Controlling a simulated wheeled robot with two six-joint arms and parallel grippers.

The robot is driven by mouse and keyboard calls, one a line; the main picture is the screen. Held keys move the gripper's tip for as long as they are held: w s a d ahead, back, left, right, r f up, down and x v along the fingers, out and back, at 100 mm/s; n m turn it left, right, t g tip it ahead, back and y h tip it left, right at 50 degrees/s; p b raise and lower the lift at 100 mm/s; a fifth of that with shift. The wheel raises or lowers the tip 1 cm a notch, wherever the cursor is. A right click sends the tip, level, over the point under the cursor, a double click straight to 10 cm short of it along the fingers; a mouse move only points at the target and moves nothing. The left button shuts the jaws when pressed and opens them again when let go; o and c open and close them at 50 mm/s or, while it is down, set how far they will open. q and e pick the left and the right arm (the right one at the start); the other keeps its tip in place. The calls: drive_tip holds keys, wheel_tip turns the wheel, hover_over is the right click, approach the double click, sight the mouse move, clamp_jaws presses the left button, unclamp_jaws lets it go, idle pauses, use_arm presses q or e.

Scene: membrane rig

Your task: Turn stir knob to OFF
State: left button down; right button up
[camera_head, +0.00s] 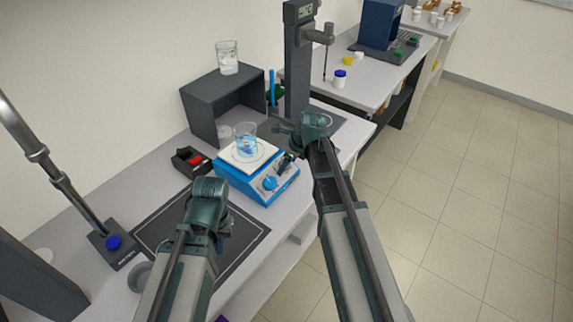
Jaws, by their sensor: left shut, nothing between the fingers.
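The blue stirrer hotplate (257,178) stands on the bench with a white top plate. A blue round knob (270,184) shows on its front panel; its marking is too small to read. A beaker of blue liquid (245,142) stands on the plate. My left gripper (221,222) is shut and empty, low over the dark mat left of and nearer than the hotplate, mostly hidden by its own arm. My right arm's bent joint (313,125) is right of the hotplate. A dark narrow part (288,160) is at the panel's right end; I cannot tell its contact or fingers.
A dark mat (150,226) lies left of the hotplate. A black box with a red switch (192,160) stands beside it. A dark open shelf (225,100) carries a glass beaker (227,58). A tall dark stand (298,70) rises behind. Floor at right is clear.

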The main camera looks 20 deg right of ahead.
clamp_jaws()
idle(0.4)
use_arm(q)
drive_tip(key=shift+f, duration=0.25)
use_arm(e)
drive_tip(key=n, duration=0.4)
drive_tip(key=shift+s+f+t, duration=0.1)
drive_tip(key=shift+s+t, duration=0.05)
drive_tip(key=shift+t, duration=0.25)
use_arm(q)
drive_tip(key=shift+f+b, duration=0.4)
drive_tip(key=shift+b, duration=0.25)
use_arm(e)
drive_tip(key=n, duration=0.4)
drive_tip(key=shift+s+t+h, duration=0.1)
drive_tip(key=shift+t+h, duration=0.2)
drive_tip(key=shift+t, duration=0.1)
use_arm(q)
drive_tip(key=shift+f+b, duration=0.45)
use_arm(e)
drive_tip(key=n, duration=0.4)
drive_tip(key=shift+f+n+t, duration=0.1)
drive_tip(key=shift+n+t, duration=0.3)
use_arm(q)
drive_tip(key=shift+f+b, duration=0.45)
use_arm(e)
drive_tip(key=shift+n+t, duration=0.4)
drive_tip(key=shift+n, duration=1.8)
drive_tip(key=shift+y, duration=0.4)
